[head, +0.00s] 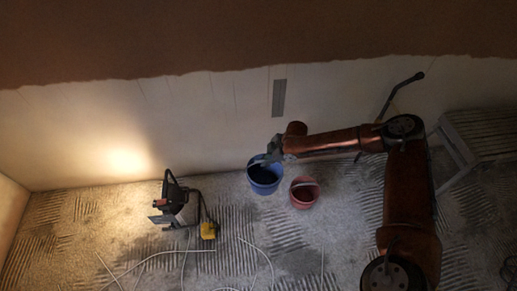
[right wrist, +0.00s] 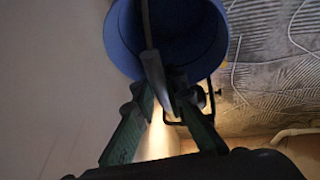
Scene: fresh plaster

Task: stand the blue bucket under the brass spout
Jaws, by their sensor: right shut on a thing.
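The blue bucket (head: 265,182) is near the wall in the middle of the head view, open side up. My right gripper (head: 271,156) is at its rim, and its arm comes in from the right. In the right wrist view the blue bucket (right wrist: 208,55) fills the top middle. Its handle (right wrist: 152,68) runs down to the green fingers of my right gripper (right wrist: 163,95), which are shut on it. I cannot tell whether the bucket touches the floor. I cannot make out a brass spout in either view. My left gripper is not in view.
A pink-red bucket (head: 304,194) stands close to the right of the blue one. A dark work lamp (head: 178,205) and a yellow box (head: 208,231) are to the left, with pale cables in front. A grey trestle (head: 482,135) is at the far right.

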